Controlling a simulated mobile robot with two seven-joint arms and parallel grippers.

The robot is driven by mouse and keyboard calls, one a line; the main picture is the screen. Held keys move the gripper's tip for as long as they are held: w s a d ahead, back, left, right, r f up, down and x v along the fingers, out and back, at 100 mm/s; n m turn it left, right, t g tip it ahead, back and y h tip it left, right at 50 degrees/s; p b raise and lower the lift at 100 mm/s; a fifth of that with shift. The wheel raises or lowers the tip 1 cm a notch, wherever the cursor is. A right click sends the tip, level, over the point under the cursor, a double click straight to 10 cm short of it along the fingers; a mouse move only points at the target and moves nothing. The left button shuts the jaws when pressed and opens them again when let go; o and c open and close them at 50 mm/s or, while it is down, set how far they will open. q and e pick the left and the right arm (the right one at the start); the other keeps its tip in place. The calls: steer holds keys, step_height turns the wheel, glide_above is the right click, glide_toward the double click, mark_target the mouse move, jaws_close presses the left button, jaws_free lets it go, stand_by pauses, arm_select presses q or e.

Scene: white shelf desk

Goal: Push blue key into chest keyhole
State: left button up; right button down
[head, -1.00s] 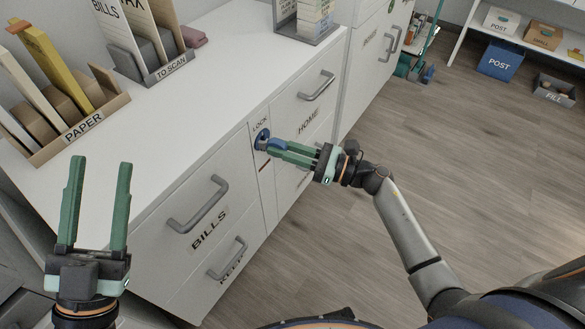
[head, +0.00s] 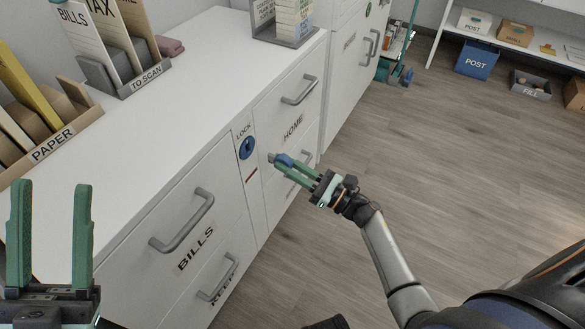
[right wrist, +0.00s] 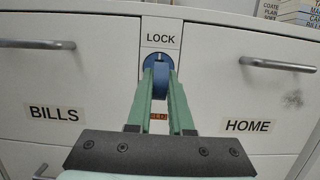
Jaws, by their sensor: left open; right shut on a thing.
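The white chest of drawers (head: 262,215) has a round blue keyhole plate (head: 246,148) under the word LOCK, on the strip between the BILLS and HOME drawers. My right gripper (head: 281,162) is shut on the blue key (head: 286,159). The key's grey tip points toward the chest and stands apart from the keyhole, to its right in the head view. In the right wrist view the key (right wrist: 160,84) overlaps the blue plate (right wrist: 147,72), so the keyhole is partly hidden. My left gripper (head: 52,240) is open and empty at the lower left.
Drawer handles (head: 185,225) stick out on both sides of the lock strip. On the chest top stand a PAPER tray (head: 50,147), a TO SCAN holder (head: 147,76) and a grey file holder (head: 283,36).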

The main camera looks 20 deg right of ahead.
mark_target(269, 161)
steer(key=w+a+b, duration=0.1)
steer(key=w+a, duration=0.1)
steer(key=shift+w, duration=0.3)
steer(key=shift+w+a+b, duration=0.4)
steer(key=shift+w+b, duration=0.1)
stand_by(0.5)
steer(key=shift+w+a+b, duration=0.2)
steer(key=shift+w+b, duration=0.1)
steer(key=shift+b, duration=0.55)
stand_by(0.8)
steer(key=shift+w+a+b, duration=0.7)
steer(key=shift+w+b, duration=0.15)
stand_by(1.2)
steer(key=c, duration=0.6)
jaws_free()
steer(key=shift+c, duration=0.2)
